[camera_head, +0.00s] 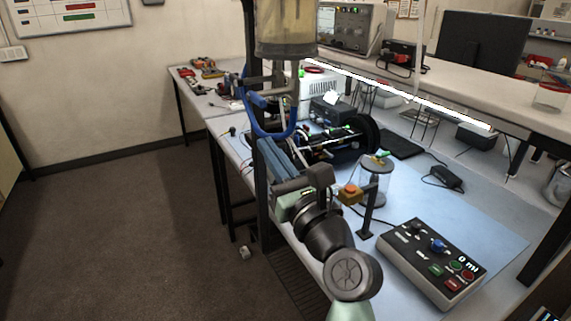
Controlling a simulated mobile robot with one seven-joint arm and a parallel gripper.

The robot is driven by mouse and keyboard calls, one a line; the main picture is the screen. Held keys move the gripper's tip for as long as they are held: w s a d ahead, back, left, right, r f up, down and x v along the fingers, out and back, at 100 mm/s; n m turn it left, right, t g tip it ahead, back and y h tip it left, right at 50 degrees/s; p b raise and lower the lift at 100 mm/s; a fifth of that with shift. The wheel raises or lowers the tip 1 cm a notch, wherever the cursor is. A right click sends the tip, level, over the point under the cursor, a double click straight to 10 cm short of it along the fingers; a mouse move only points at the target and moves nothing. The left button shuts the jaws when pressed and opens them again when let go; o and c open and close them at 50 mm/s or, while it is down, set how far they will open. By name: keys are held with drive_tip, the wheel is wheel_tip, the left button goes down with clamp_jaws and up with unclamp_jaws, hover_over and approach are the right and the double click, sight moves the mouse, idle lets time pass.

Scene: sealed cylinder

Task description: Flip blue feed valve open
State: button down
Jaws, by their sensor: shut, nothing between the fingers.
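A clear cylinder vessel (285,35) with yellowish contents hangs on a dark stand at the top centre. A small blue lever-like part (259,101) sits below it on the left, and looks like the blue feed valve. Its exact handle angle is too small to tell. A blue hose (273,134) loops below the vessel. My gripper (282,158) reaches up from the lower centre, below the blue part and near the hose. It is shut and holds nothing. Its fingertips are small and partly lost against the dark stand.
A black wheel-like part (362,135) is behind. Open floor lies left.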

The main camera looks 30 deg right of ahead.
sight(257, 99)
drive_tip(key=shift+w+r+p, duration=0.25)
drive_tip(key=shift+r+p, duration=0.1)
drive_tip(key=shift+r, duration=0.4)
drive_tip(key=shift+w+r+p, duration=0.2)
drive_tip(key=shift+r+p, duration=0.15)
drive_tip(key=shift+r, duration=0.35)
drive_tip(key=shift+w+r+p, duration=0.25)
drive_tip(key=shift+r+p, duration=0.1)
drive_tip(key=shift+r, duration=0.4)
drive_tip(key=shift+r, duration=0.1)
drive_tip(key=shift+s+r+g+p, duration=0.15)
drive_tip(key=shift+r+g+p, duration=0.2)
drive_tip(key=shift+p, duration=0.85)
